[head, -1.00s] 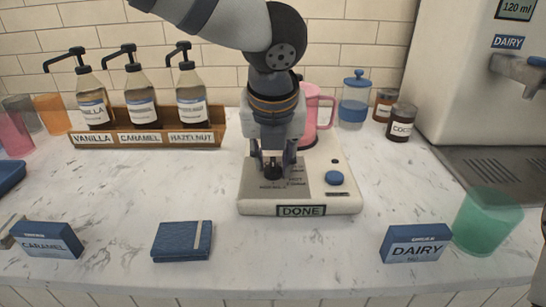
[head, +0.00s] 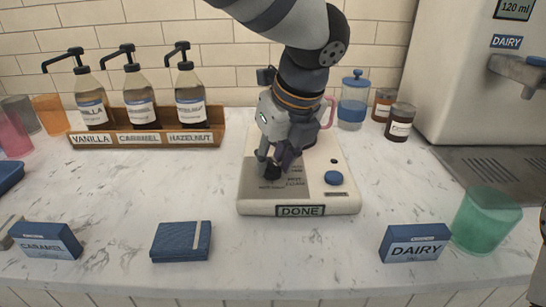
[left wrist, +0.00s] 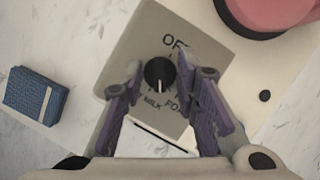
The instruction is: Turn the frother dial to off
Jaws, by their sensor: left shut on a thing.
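The frother (head: 345,203) is a cream base with a grey dial panel, a blue button (head: 333,178) and a DONE label at its front. Its black dial (left wrist: 159,74) is between my left gripper's fingers in the left wrist view. My left gripper (head: 275,168) is shut on the dial from above, with its wrist twisted. The dial's pale pointer line shows; the OFF print (left wrist: 174,42) is above the dial in that view, and MILK and partly hidden foam print are below it. The pink jug (head: 328,113) is mostly hidden behind my arm.
A syrup rack (head: 150,140) with three pump bottles stands at the left. Jars (head: 399,122) and a blue-lidded canister (head: 353,100) stand behind. A blue notebook (head: 181,240), a DAIRY sign (head: 415,243) and a green cup (head: 486,222) are along the front.

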